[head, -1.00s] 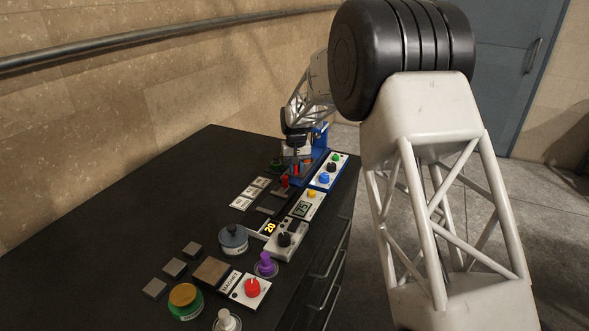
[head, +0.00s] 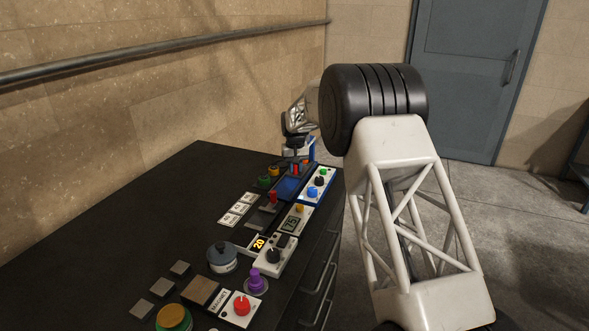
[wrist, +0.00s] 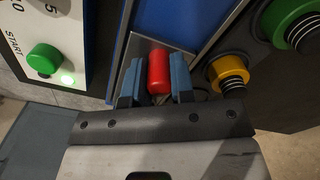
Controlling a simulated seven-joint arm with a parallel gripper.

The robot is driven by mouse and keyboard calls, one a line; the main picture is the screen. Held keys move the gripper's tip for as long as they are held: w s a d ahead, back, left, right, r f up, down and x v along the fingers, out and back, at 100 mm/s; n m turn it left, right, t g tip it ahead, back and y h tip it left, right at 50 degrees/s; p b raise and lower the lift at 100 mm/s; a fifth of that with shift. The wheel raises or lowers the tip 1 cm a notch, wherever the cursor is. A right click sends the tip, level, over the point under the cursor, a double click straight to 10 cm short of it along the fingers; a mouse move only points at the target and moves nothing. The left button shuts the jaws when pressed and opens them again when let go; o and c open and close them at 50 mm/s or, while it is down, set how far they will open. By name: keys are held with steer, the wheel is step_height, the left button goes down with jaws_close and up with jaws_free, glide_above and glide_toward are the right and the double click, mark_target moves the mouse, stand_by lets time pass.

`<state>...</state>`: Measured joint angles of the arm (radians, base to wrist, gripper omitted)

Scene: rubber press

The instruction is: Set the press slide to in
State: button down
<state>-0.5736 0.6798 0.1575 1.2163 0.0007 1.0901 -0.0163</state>
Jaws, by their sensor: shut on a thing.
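My gripper (wrist: 158,80) is shut on a red knob (wrist: 158,70), which sits between its two blue fingers in the wrist view. The knob stands over a grey metal strip beside a blue panel (wrist: 172,22). In the head view my gripper (head: 298,160) is at the far end of the console, by the blue press bed (head: 289,188). The fingers hide part of the knob's base, and its label, if any, cannot be read.
A white panel with a green START button (wrist: 45,58) and a lit green lamp lies left in the wrist view. A yellow button (wrist: 228,72) and a green button (wrist: 292,20) are close on the right. Another red handle (head: 272,197) stands nearer on the black table (head: 110,215).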

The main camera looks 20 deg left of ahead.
steer(key=c, duration=1)
jaws_free()
steer(key=shift+w, duration=0.1)
steer(key=shift+o, duration=0.2)
steer(key=shift+r, duration=0.1)
steer(key=shift+r, duration=3.85)
steer(key=shift+d, duration=0.1)
